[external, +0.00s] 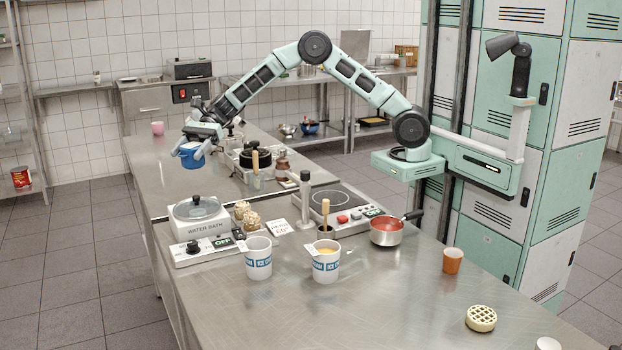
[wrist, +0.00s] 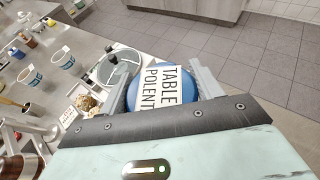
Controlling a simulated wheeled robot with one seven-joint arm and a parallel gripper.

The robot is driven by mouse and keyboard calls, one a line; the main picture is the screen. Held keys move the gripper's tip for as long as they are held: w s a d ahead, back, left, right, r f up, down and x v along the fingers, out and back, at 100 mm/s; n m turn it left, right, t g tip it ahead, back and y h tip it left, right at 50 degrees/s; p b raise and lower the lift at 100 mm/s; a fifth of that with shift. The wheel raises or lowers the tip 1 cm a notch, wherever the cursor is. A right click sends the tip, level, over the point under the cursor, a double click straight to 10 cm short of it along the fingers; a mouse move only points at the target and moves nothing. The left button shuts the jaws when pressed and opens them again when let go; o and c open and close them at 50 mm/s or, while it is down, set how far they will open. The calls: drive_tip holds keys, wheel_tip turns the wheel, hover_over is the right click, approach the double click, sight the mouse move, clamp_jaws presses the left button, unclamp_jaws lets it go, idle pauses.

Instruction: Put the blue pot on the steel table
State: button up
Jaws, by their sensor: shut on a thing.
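The blue pot (external: 191,158) hangs from my gripper (external: 203,138) at the left of the external view, near the left edge of the steel table (external: 285,290). My gripper is shut on it. In the wrist view the pot (wrist: 134,97) is a round blue shape between the two fingers (wrist: 163,86), with a white label reading "TABLE POLENT" across it. The fingers hide part of its sides. It appears raised in the external view, but its exact height above the table is hard to tell.
A water bath (external: 200,222) stands near the pot on the table's left side. The front of the table has bare steel. A pink cup (external: 157,128) stands farther back.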

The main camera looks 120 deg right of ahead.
drive_tip(key=s+d+m+t+h, duration=0.15)
drive_tip(key=s+d, duration=0.25)
drive_tip(key=d, duration=1)
drive_tip(key=f, duration=0.2)
drive_tip(key=f+p, duration=0.1)
drive_tip(key=f, duration=0.3)
drive_tip(key=shift+s+d+f+p, duration=0.2)
drive_tip(key=shift+s+f+p, duration=0.1)
drive_tip(key=shift+f+p, duration=0.3)
drive_tip(key=shift+f, duration=1.75)
drive_tip(key=shift+f, duration=0.1)
drive_tip(key=shift+f, duration=0.1)
drive_tip(key=o, duration=1.2)
drive_tip(key=shift+s+d+r, duration=0.1)
drive_tip(key=shift+s+r, duration=0.05)
drive_tip(key=shift+r, duration=0.1)
drive_tip(key=b+v, duration=0.2)
drive_tip(key=v, duration=0.9)
drive_tip(key=shift+s+d+r, duration=0.1)
drive_tip(key=shift+s+r, duration=0.1)
drive_tip(key=shift+s, duration=0.05)
